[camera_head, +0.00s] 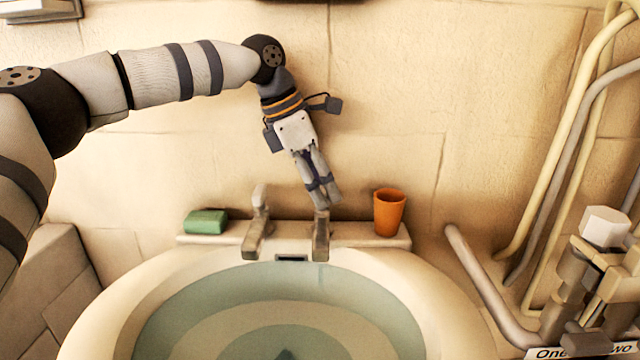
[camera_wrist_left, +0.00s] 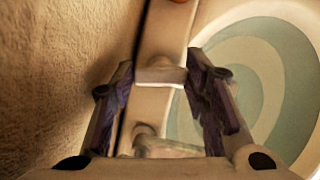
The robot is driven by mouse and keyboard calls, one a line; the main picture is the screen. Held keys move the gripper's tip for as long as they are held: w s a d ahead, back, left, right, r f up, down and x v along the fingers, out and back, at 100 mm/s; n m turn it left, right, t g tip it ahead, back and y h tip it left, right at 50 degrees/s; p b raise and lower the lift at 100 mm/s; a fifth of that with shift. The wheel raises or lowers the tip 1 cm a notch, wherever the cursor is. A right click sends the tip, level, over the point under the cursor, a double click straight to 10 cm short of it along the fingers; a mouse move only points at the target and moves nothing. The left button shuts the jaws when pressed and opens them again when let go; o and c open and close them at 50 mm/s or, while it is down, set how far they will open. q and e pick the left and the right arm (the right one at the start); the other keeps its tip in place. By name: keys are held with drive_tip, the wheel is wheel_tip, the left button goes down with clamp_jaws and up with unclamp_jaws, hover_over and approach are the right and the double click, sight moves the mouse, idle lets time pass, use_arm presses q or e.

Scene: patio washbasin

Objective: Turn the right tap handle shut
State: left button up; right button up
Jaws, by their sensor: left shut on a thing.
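The right tap (camera_head: 321,240) stands on the back ledge of the washbasin, its spout pointing out over the bowl. My left gripper (camera_head: 325,200) reaches down onto its top from above and behind. In the left wrist view, the pale right tap handle (camera_wrist_left: 160,75) lies between the two fingers of my left gripper (camera_wrist_left: 165,78), and they are shut on it. In the head view the fingers hide most of the handle, so its exact turn is hard to tell. The left tap (camera_head: 256,228) stands apart to the left. My right gripper is not in view.
A green soap block (camera_head: 205,221) lies at the ledge's left end. An orange cup (camera_head: 389,212) stands close to the right of the gripper. The ringed basin (camera_head: 400,275) fills the front. Pipes (camera_head: 480,285) stand at the right; a wall rises behind.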

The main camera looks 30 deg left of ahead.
use_arm(q)
drive_tip(key=shift+f, duration=0.1)
drive_tip(key=o, duration=1.1)
drive_tip(key=shift+o, duration=0.2)
drive_tip(key=shift+r, duration=0.25)
